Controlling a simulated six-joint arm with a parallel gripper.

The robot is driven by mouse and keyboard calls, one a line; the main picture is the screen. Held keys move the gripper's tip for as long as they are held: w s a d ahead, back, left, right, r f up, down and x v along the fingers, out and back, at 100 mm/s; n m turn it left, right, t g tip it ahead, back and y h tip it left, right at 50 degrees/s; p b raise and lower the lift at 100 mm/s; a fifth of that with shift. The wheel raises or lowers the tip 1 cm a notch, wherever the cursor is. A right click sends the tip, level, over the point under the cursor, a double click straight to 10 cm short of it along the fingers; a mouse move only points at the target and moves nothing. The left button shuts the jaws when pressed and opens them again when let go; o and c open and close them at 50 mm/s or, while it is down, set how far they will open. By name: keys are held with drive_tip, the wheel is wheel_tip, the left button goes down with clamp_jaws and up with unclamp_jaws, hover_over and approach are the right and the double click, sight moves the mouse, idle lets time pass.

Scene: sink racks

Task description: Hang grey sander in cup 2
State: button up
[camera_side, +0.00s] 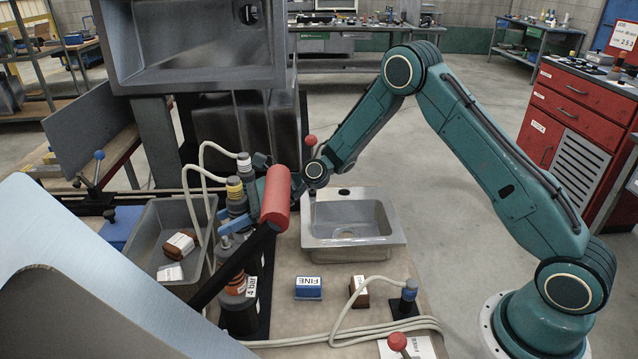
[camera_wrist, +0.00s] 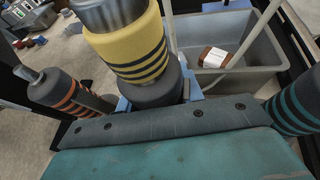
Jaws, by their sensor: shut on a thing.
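In the side view, my gripper (camera_side: 262,188) is at the tool row on the left, partly hidden by a red cylinder. In the wrist view, the blue fingertips of my gripper (camera_wrist: 158,97) are shut around the dark lower body of a grey sander with a yellow striped band (camera_wrist: 128,48). It looks upright and also shows in the side view (camera_side: 235,189). An orange-banded tool (camera_wrist: 72,96) is to its left and a teal-banded one (camera_wrist: 292,108) to its right. The cups are largely hidden, and I cannot tell which is cup 2.
A grey tub (camera_side: 160,228) holding a brown block is beside the row, with pale hoses looping over it. A steel sink (camera_side: 352,251), a blue FINE block (camera_side: 308,288) and a blue-topped tool (camera_side: 408,292) are on the bench. Bench space in front of the sink is partly clear.

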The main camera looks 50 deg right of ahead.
drive_tip(key=shift+f, duration=0.55)
drive_tip(key=o, duration=1.4)
drive_tip(key=shift+c, duration=0.2)
drive_tip(key=shift+f, duration=0.2)
drive_tip(key=v, duration=1.4)
drive_tip(key=shift+a+r, duration=0.1)
drive_tip(key=shift+r, duration=0.05)
